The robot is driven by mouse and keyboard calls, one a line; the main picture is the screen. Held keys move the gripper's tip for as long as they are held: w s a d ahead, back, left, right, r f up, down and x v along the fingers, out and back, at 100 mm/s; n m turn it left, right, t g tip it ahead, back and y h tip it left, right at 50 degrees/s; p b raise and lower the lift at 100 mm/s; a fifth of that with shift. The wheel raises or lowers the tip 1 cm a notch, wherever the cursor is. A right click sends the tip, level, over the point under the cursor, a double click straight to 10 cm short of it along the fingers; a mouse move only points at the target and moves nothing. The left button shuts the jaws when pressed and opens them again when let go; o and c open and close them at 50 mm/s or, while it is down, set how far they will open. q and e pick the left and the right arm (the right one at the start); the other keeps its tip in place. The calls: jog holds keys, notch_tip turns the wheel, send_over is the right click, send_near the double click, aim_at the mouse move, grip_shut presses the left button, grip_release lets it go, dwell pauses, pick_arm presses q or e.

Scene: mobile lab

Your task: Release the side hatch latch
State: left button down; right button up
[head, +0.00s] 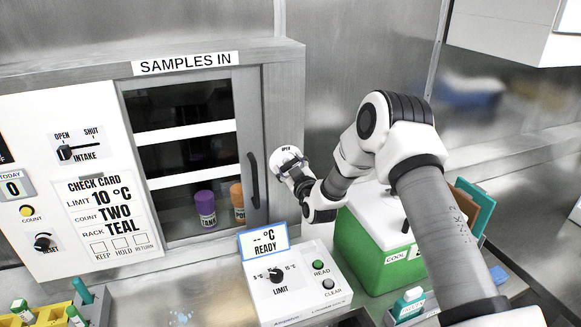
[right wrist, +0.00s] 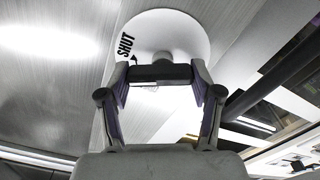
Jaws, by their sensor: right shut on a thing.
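The side hatch latch is a round white plate (head: 285,152) on the metal wall right of the hatch window. Its word OPEN shows at the top in the head view. In the right wrist view the white plate (right wrist: 180,30) shows the word SHUT at its left edge, with a dark handle (right wrist: 160,72) in front. My right gripper (head: 292,170) reaches it from the right. In the right wrist view my right gripper (right wrist: 160,82) is shut on the handle, one finger at each end. My left gripper is out of view.
The SAMPLES IN hatch (head: 185,150) has a glass door with a dark vertical handle (head: 254,180); purple and orange tubs stand inside. Below are a white reader box (head: 305,290) and a green cooler (head: 365,250). A white cabinet (head: 510,30) hangs at upper right.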

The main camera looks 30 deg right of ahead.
jog(key=n, duration=0.2)
jog(key=shift+n, duration=0.4)
jog(key=n, duration=0.3)
jog(key=shift+w+r+n, duration=0.1)
jog(key=shift+n, duration=0.2)
jog(key=n+p, duration=0.1)
jog(key=n, duration=0.5)
jog(key=shift+w, duration=0.15)
jog(key=o, duration=1.1)
jog(key=shift+o, duration=0.2)
